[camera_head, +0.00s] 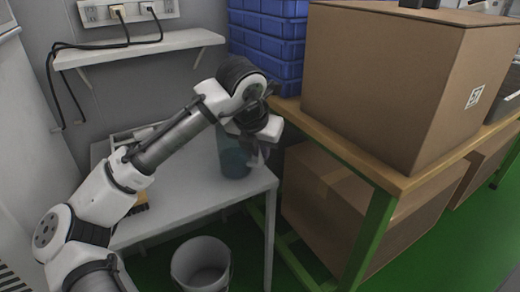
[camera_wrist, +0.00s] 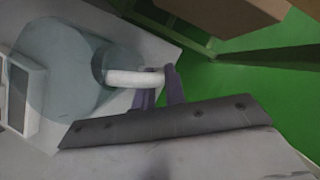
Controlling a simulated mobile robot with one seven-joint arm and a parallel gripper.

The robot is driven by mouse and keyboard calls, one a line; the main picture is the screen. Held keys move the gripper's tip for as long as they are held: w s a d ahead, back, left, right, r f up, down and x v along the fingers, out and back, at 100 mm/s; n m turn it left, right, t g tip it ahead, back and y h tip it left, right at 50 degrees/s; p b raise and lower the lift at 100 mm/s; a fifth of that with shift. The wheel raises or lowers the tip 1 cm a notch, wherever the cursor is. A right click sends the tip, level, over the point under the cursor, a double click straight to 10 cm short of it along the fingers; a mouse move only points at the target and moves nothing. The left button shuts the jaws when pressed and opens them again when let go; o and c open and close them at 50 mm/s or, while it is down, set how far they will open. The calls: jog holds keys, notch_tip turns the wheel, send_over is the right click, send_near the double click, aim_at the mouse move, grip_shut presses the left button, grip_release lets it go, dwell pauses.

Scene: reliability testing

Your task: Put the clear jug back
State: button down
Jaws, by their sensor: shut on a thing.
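The clear jug (camera_head: 233,158) is at the right end of the small white table (camera_head: 188,205). It is see-through and bluish, and my gripper partly hides it in the head view. In the wrist view the jug (camera_wrist: 62,72) fills the left, with a pale handle (camera_wrist: 133,77) pointing right. My gripper (camera_wrist: 163,82) is shut on the handle, its dark fingers at the handle's outer end. In the head view my gripper (camera_head: 258,155) is at the jug's right side. I cannot tell whether the jug's base touches the table.
A green-framed bench (camera_head: 400,182) with a large cardboard box (camera_head: 395,75) and blue crates (camera_head: 268,40) stands close on the right. A wall shelf (camera_head: 140,48) with cables is above. A white bin (camera_head: 201,265) stands below the table. A light tray (camera_head: 130,137) lies at the table's back left.

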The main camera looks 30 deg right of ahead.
jog(key=shift+f, duration=0.1)
jog(key=c, duration=1.5)
grip_release()
jog(key=shift+o, duration=0.2)
jog(key=p+v, duration=0.3)
jog(key=v, duration=0.9)
